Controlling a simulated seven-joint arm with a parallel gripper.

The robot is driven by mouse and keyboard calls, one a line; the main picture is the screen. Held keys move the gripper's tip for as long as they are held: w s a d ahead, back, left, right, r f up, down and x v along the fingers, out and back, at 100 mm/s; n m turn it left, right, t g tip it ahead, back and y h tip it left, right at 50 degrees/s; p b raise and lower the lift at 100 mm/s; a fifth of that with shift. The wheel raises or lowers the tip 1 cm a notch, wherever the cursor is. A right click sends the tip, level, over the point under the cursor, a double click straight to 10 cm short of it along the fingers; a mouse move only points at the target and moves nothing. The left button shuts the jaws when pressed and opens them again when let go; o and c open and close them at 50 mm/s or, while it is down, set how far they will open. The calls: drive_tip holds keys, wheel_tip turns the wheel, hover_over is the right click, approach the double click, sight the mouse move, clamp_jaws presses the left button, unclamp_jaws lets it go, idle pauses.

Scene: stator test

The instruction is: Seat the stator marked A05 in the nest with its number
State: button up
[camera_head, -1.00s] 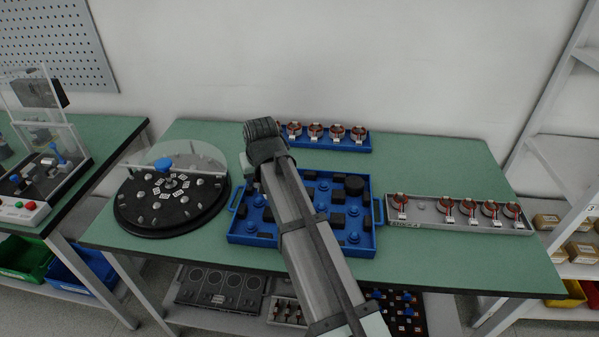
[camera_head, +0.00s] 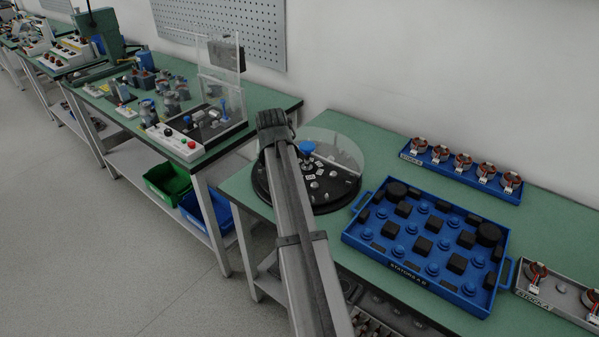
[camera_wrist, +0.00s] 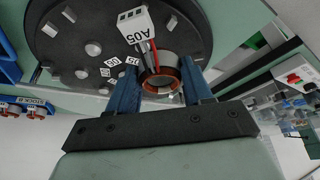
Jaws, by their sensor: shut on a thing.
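My gripper (camera_wrist: 159,78) is shut on a stator (camera_wrist: 158,84), a ring with copper-red windings and a dark bore, between two blue fingers in the wrist view. Its white tag (camera_wrist: 133,29) reads A05. Behind it is the black round plate (camera_wrist: 75,25) with metal posts and small white number tags (camera_wrist: 111,72), too small to read surely. The stator appears apart from the plate; the gap is hard to judge. In the head view the plate (camera_head: 322,199) stands at the table's left end, and my arm hides the gripper and stator.
A clear guard (camera_head: 345,145) stands over the plate's back, with a blue knob (camera_head: 307,147) at its centre. A blue tray (camera_head: 365,248) with pegs and black blocks is to the right. A blue rack (camera_head: 441,172) and a grey rack (camera_head: 548,300) hold stators.

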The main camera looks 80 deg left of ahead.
drive_tip(key=w+a+m, duration=0.1)
drive_tip(key=m, duration=0.1)
drive_tip(key=w+a+m+t, duration=0.1)
drive_tip(key=m, duration=0.1)
drive_tip(key=a+r+m+t+h, duration=0.1)
drive_tip(key=m, duration=0.1)
drive_tip(key=shift+w+a, duration=0.25)
drive_tip(key=shift+w, duration=0.15)
drive_tip(key=shift+d+m+t+h, duration=0.15)
drive_tip(key=shift+m+t+h, duration=0.3)
drive_tip(key=shift+m, duration=0.95)
drive_tip(key=shift+f, duration=0.1)
drive_tip(key=shift+f, duration=0.1)
drive_tip(key=shift+f, duration=2.25)
drive_tip(key=shift+f, duration=1.4)
